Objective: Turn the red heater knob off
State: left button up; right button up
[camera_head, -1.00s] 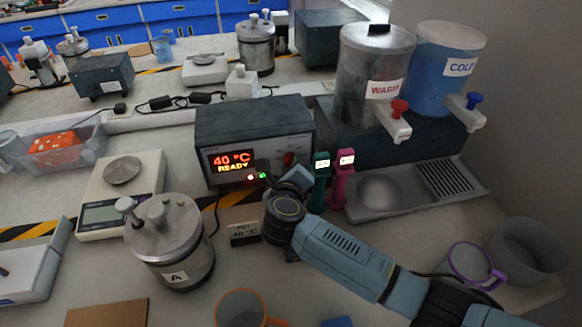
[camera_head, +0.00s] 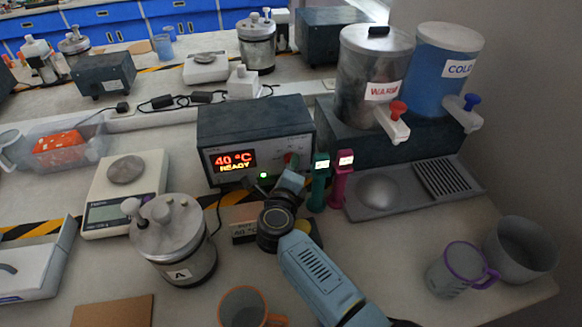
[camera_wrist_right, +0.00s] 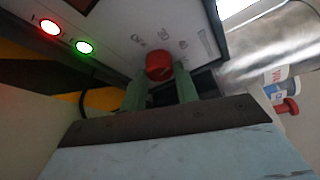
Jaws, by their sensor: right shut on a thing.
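The heater box (camera_head: 256,135) stands in the middle of the bench; its display reads 40 °C READY. Its red knob (camera_head: 290,159) is on the right of the front panel, and it also shows in the right wrist view (camera_wrist_right: 159,65). My right gripper (camera_wrist_right: 160,80) has its two green fingers at the knob, shut on it. In the head view the right gripper (camera_head: 288,172) is in front of the panel and hides part of it. A red and a green light (camera_wrist_right: 84,47) are lit on the panel. My left gripper is not in view.
Green (camera_head: 319,185) and pink (camera_head: 341,182) handled items stand right of the heater, close to my right gripper. A steel canister labelled A (camera_head: 172,240) is front left. Warm (camera_head: 372,75) and cold (camera_head: 447,65) dispensers stand behind right. A purple-handled mug (camera_head: 455,270) is at right.

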jog(key=shift+f+n+t+h+b, duration=0.2)
jog(key=shift+n+t+h+b, duration=0.15)
jog(key=shift+n, duration=0.65)
jog(key=o, duration=1)
jog(key=shift+r, duration=0.15)
